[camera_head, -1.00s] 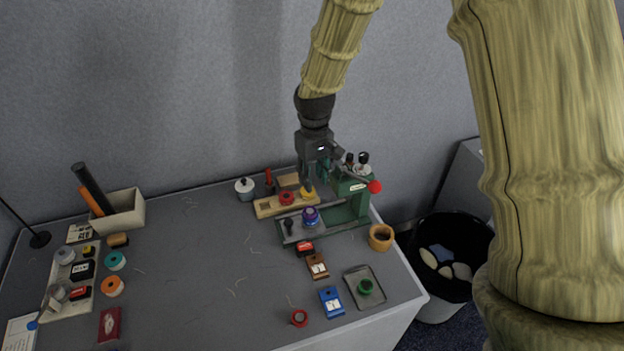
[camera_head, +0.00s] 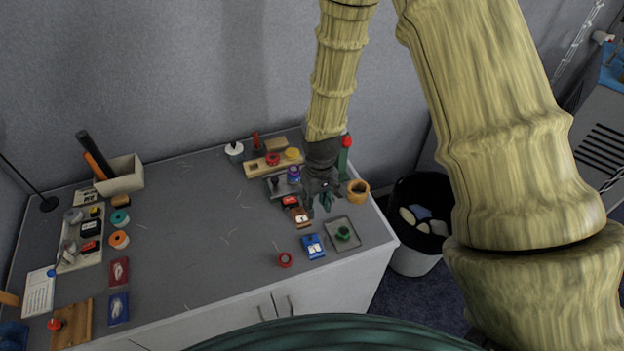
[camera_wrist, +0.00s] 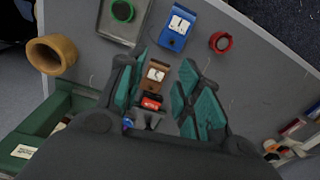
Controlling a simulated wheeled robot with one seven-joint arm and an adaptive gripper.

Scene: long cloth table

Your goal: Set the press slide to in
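The green press (camera_head: 345,162) with its red lever ball stands at the back right of the table, mostly hidden behind my gripper and arm. Its green body also shows at the lower left of the wrist view (camera_wrist: 35,130). A dark knob (camera_head: 275,182) and a purple-blue round piece (camera_head: 294,173) show at its left end. The slide's position cannot be made out. My gripper (camera_head: 318,210) hangs in front of the press, pointing down. In the wrist view my gripper (camera_wrist: 165,72) has its teal fingers apart, with nothing held between them.
A brown stamp block (camera_head: 299,216), a red-topped block (camera_head: 290,201), a blue block (camera_head: 313,245) and a grey tray (camera_head: 332,227) with a green ring lie near my gripper.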

